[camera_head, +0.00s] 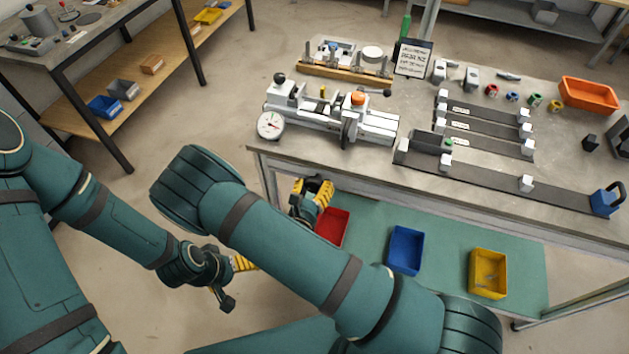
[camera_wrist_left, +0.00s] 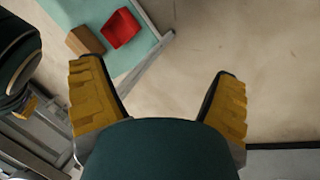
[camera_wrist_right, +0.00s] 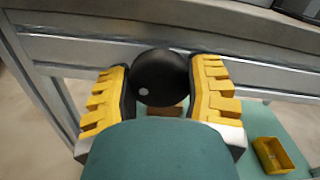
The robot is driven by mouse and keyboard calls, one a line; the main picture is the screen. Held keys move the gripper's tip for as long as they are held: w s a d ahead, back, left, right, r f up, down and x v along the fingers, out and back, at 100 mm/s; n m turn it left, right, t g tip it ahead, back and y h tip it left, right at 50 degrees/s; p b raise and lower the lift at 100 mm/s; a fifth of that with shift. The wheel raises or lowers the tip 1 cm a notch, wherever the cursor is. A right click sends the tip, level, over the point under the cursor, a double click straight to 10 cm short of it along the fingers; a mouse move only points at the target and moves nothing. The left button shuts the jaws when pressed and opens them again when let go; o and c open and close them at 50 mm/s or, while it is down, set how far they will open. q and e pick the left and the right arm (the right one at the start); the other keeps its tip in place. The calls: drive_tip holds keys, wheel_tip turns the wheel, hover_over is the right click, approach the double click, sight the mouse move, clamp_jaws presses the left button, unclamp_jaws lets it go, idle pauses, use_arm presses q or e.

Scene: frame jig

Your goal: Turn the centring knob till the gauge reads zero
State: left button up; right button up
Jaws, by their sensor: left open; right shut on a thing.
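The frame jig (camera_head: 310,108) sits on the bench's left part. Its round white gauge (camera_head: 271,125) faces front; its reading is too small to tell. Orange (camera_head: 358,98) and black (camera_head: 279,78) knobs top the jig. My right gripper (camera_head: 313,190) is below the bench's front edge, in front of the jig. In the right wrist view it is shut on a round black knob (camera_wrist_right: 161,77). What the knob joins to is hidden. My left gripper (camera_head: 238,268) is low over the floor, left of the bench. The left wrist view shows it open and empty (camera_wrist_left: 155,75).
The bench's front rail (camera_wrist_right: 60,48) is close behind the right gripper. Red (camera_head: 332,226), blue (camera_head: 405,249) and yellow (camera_head: 487,272) bins stand on the lower shelf. Slotted rails (camera_head: 490,178) and an orange tray (camera_head: 589,95) occupy the bench's right. Floor around the left gripper is clear.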

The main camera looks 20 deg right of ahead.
drive_tip(key=n+p, duration=0.2)
drive_tip(key=n, duration=0.2)
drive_tip(key=shift+r+n, duration=0.15)
drive_tip(key=shift+n, duration=0.15)
use_arm(q)
drive_tip(key=shift+w+a+r+p, duration=0.1)
drive_tip(key=shift+w+r+p, duration=0.1)
drive_tip(key=shift+r, duration=0.4)
drive_tip(key=shift+w+r+p, duration=0.2)
drive_tip(key=shift+r+p, duration=0.05)
drive_tip(key=shift+r, duration=0.35)
drive_tip(key=shift+w+a+r+p, duration=0.1)
drive_tip(key=shift+w+r+p, duration=0.1)
drive_tip(key=shift+r, duration=0.4)
use_arm(e)
drive_tip(key=shift+n, duration=1.9)
drive_tip(key=o, duration=1.2)
use_arm(q)
drive_tip(key=shift+d, duration=0.1)
use_arm(e)
drive_tip(key=shift+o, duration=0.2)
drive_tip(key=v, duration=0.7)
